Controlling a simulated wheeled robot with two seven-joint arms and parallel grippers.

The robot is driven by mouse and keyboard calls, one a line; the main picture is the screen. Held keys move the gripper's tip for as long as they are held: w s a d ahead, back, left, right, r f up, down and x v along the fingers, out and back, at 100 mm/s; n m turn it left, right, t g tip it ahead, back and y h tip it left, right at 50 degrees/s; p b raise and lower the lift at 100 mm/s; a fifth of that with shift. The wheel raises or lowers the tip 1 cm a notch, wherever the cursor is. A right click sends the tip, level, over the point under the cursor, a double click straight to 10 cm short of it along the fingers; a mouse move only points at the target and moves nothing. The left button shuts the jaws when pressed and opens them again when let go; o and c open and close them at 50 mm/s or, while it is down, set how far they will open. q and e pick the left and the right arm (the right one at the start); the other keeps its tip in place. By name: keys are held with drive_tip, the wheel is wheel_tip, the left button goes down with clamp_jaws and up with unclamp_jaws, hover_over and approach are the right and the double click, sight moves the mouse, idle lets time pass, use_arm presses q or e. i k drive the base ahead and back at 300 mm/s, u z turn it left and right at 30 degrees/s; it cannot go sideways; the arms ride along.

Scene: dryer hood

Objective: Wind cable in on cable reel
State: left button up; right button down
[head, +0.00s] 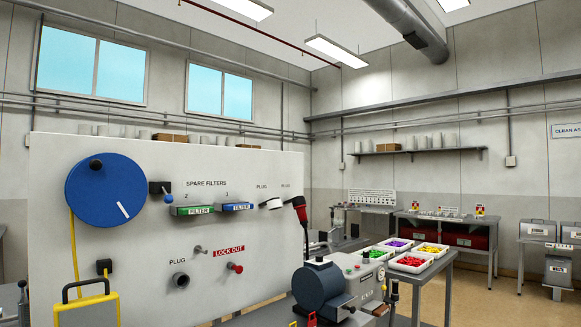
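The cable reel is a large blue disc (112,190) on the left of the upright grey panel (230,262). A black knob (96,164) sits near its upper rim, and a white line marks its lower right. A yellow cable (73,250) hangs from the reel's left side, down to a yellow frame-like piece with a black grip (86,290) at the bottom left. A small lever with a black and blue end (161,188) is just right of the reel. Neither of my grippers is in view.
Green and blue filters (193,210), a red plug (298,205) and a red lockout knob (235,267) project from the panel. A dark grey machine (320,286) stands at the front centre. Behind it, a table holds trays of coloured parts (410,262). Bare floor shows at right.

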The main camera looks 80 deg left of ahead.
sight(107, 190)
drive_tip(key=u, duration=0.7)
drive_tip(key=i, duration=1.6)
drive_tip(key=u, duration=2.45)
drive_tip(key=i, duration=1.1)
drive_tip(key=u, duration=1)
drive_tip(key=i, duration=0.35)
drive_tip(key=u, duration=0.15)
